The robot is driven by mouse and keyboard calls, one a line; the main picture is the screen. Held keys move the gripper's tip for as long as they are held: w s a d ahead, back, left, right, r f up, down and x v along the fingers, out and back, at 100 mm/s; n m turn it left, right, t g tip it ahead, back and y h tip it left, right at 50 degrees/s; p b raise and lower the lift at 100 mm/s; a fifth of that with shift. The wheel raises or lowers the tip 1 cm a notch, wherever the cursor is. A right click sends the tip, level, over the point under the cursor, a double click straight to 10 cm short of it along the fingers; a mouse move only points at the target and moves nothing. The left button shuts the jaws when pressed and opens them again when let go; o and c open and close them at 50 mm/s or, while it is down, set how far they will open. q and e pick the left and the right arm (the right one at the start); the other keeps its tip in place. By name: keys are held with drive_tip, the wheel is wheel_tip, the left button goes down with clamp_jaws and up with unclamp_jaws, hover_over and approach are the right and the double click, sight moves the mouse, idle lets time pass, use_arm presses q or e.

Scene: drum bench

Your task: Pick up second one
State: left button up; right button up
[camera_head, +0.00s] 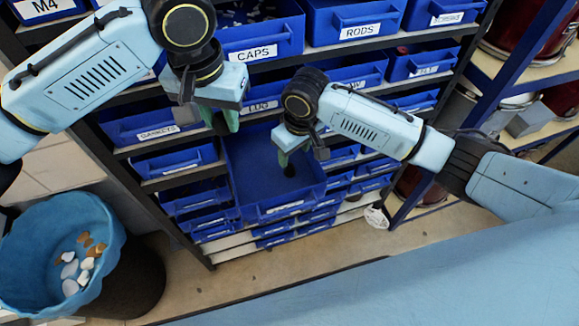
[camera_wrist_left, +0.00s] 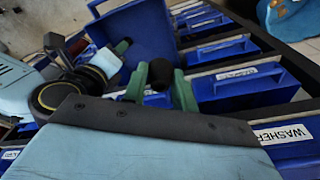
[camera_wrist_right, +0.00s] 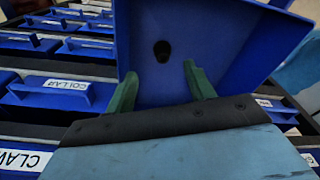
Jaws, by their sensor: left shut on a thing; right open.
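One small dark round piece (camera_head: 289,171) lies on the floor of a pulled-out blue drawer (camera_head: 250,165). It also shows in the right wrist view (camera_wrist_right: 161,51), beyond and between my right fingertips. My right gripper (camera_head: 296,152) is open and empty, over the drawer and close above that piece. My left gripper (camera_head: 222,122) is above the drawer's left side. In the left wrist view its green fingers (camera_wrist_left: 160,90) are shut on another small dark piece (camera_wrist_left: 160,74). In the head view that held piece is hidden.
A rack of labelled blue drawers surrounds the open one, with the CAPS drawer (camera_head: 262,42) above. A blue bin (camera_head: 100,225) with white and brown scraps stands at lower left. A blue surface (camera_head: 420,285) fills the lower right. The drawer floor around the piece is bare.

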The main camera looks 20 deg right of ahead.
sight(290, 166)
drive_tip(key=f, duration=0.2)
drive_tip(key=shift+w+a+f, duration=0.1)
drive_tip(key=shift+w+f, duration=0.2)
drive_tip(key=f, duration=0.5)
drive_tip(key=shift+w+a, duration=0.25)
drive_tip(key=shift+a, duration=0.1)
drive_tip(key=shift+c, duration=0.3)
drive_tip(key=shift+r, duration=0.1)
drive_tip(key=c, duration=1)
